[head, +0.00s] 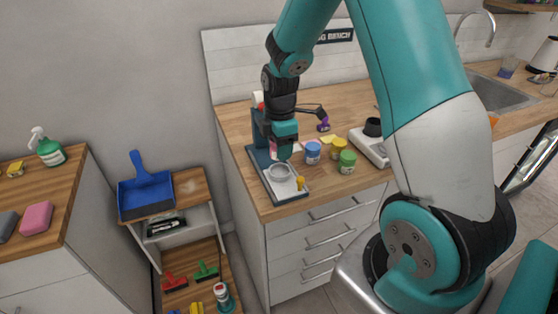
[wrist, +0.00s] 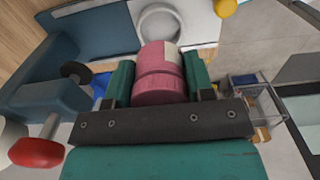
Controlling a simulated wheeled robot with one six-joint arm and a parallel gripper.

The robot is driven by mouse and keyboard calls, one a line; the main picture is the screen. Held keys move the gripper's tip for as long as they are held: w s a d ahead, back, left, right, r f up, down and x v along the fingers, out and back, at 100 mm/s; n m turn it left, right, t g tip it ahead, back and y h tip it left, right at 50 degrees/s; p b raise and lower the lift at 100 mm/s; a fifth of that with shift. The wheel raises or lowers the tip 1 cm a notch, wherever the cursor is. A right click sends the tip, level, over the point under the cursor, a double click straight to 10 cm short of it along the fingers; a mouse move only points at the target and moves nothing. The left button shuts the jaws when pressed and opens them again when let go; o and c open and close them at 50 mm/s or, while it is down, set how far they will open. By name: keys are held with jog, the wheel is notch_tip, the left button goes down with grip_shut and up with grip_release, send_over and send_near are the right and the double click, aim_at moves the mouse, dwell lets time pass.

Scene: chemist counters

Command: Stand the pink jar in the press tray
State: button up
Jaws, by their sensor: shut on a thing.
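The pink jar (wrist: 160,75) is between the two green fingers of my gripper (wrist: 160,82) in the wrist view. A pale label patch shows on its side. In the head view my gripper (head: 284,150) is above the press, and only a sliver of pink shows beside it. The press tray (wrist: 160,22) is a pale round ring on a light plate. It lies beyond the jar in the wrist view and just below my gripper in the head view (head: 280,172). The jar appears apart from the tray, but the exact gap cannot be told.
The dark blue press frame (wrist: 75,35) stands close beside my gripper, with a red knob (wrist: 38,152). A yellow knob (head: 300,183) is at the tray's front. Blue (head: 312,152), yellow (head: 338,149) and green (head: 347,162) jars stand to the right, near a white scale (head: 370,146).

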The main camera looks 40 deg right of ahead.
aim_at(280, 174)
notch_tip(280, 174, down, 6)
jog(key=shift+r+p, duration=0.15)
jog(key=shift+p, duration=0.2)
